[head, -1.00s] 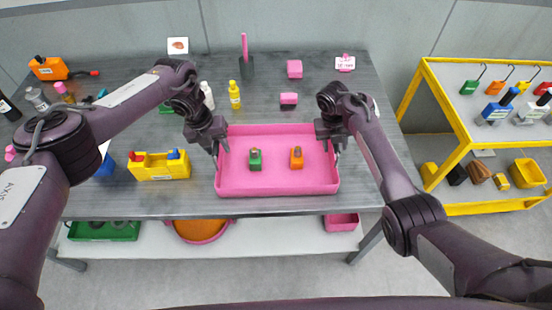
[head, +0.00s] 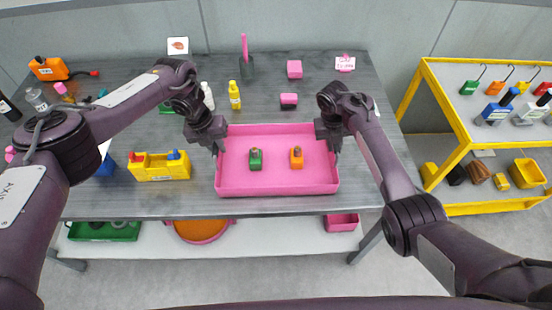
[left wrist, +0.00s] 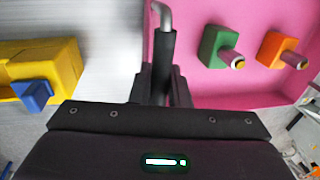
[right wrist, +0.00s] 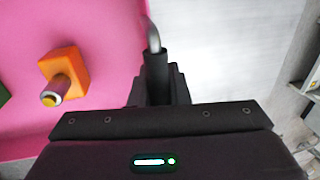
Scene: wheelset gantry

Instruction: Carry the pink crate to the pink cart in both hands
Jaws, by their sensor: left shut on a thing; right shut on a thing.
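The pink crate (head: 277,188) is on the grey table near its front edge and looks level. A green block-shaped item (head: 256,160) and an orange one (head: 296,158) stand inside it. The fingertips are partly hidden at the walls. No pink cart can be made out.
A yellow tote (head: 160,172) stands left of the crate. Bottles (head: 234,95) and small pink blocks (head: 289,101) are behind it. A yellow-framed cart (head: 470,140) with bottles stands at the right, across a floor gap. A pink bin (head: 341,222) is on the lower shelf.

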